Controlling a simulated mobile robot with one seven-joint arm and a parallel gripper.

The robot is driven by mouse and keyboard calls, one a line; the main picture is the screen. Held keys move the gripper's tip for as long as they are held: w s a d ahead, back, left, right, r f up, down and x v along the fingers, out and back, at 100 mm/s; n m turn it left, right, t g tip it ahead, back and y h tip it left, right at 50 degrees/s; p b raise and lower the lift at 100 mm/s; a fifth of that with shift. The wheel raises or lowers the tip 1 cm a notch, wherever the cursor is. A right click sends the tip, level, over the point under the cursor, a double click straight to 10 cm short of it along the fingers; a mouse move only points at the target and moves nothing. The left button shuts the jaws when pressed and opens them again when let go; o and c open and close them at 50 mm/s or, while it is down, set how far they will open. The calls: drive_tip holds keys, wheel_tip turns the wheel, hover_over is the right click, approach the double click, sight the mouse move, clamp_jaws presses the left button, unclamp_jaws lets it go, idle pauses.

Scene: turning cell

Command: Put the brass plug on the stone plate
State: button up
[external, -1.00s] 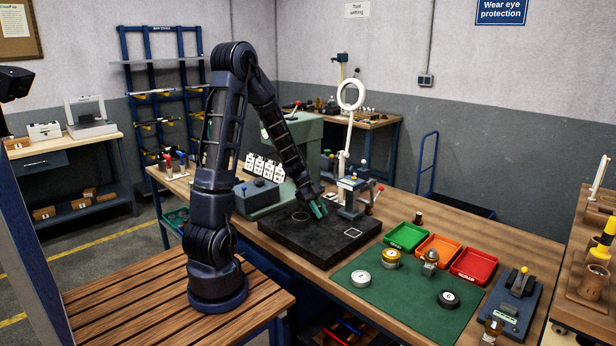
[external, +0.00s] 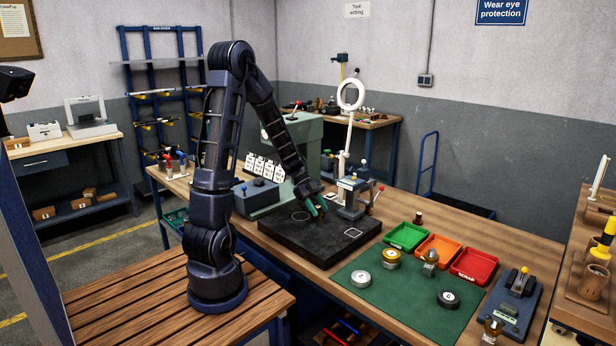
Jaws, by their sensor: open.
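The stone plate (external: 285,232) is a dark, thick slab on the bench, with a white ring and a white square marked on top. My gripper (external: 318,209) points down, low over the plate, between the two marks. Its green fingers are apart. A small brownish thing shows between the fingertips; it may be the brass plug, but it is too small to be sure. Whether it touches the plate cannot be told. A brass-coloured round piece (external: 390,260) with a pale top sits on the green mat.
Green, orange and red trays stand behind. A small clamping fixture (external: 351,197) stands close to the right of my gripper.

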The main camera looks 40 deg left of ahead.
sight(318, 207)
drive_tip(key=v, duration=0.3)
drive_tip(key=shift+a+r, duration=0.2)
drive_tip(key=s+d+r+n+y, duration=0.25)
drive_tip(key=s+r, duration=0.25)
drive_tip(key=r, duration=0.6)
drive_tip(key=s+a+r+n+t+y, duration=0.1)
drive_tip(key=s+r+n+t+y, duration=0.1)
drive_tip(key=s+n, duration=0.5)
drive_tip(key=s+a+r+n+t+y, duration=0.2)
drive_tip(key=s+r+n+y, duration=0.2)
drive_tip(key=s+r+n, duration=0.2)
drive_tip(key=s+n, duration=0.2)
drive_tip(key=s, duration=0.1)
drive_tip(key=shift+t, duration=0.3)
